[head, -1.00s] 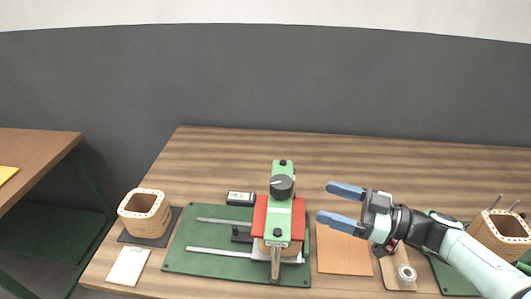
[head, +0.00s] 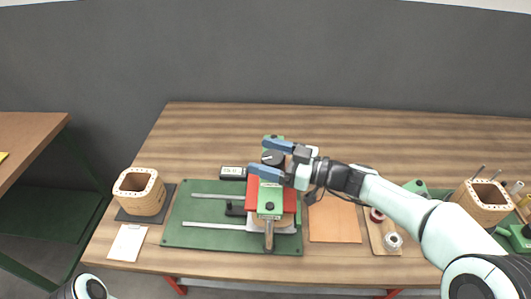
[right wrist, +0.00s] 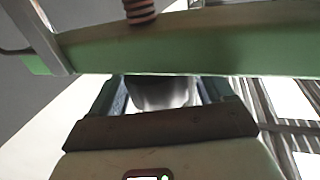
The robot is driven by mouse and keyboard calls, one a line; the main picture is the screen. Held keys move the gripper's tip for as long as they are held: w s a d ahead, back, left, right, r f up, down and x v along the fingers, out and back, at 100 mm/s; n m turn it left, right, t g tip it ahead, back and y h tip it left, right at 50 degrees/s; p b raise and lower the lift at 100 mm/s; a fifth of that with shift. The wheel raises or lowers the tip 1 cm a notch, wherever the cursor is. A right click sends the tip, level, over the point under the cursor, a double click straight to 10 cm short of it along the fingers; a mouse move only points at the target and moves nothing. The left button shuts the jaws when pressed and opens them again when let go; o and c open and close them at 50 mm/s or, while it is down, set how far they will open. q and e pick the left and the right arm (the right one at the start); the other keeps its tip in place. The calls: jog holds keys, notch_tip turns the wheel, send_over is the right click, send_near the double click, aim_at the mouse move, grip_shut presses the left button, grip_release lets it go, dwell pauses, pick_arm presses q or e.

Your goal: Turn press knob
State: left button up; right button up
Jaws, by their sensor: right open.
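The press (head: 268,200) stands on a green base plate (head: 190,235), with a green top arm and red side blocks. Its dark round knob (head: 270,157) with a pale pointer mark sits on the top arm. My right gripper (head: 259,155) is open, its blue fingers on either side of the knob in the head view. In the right wrist view, a grey rounded part (right wrist: 162,92), likely the knob, shows between the fingers; contact cannot be told. The press's green arm (right wrist: 190,45) crosses that view. My left gripper is out of view.
A wooden coil former (head: 140,192) stands on a dark mat at left, beside a white clipboard (head: 128,243). A small display box (head: 233,173) lies behind the plate. An orange-brown board (head: 335,222) and another former (head: 482,203) are at right. The table's back is clear.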

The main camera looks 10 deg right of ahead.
jog(key=shift+w+a, duration=0.2)
jog(key=shift+a, duration=0.05)
jog(key=c, duration=1)
jog(key=shift+o, duration=0.2)
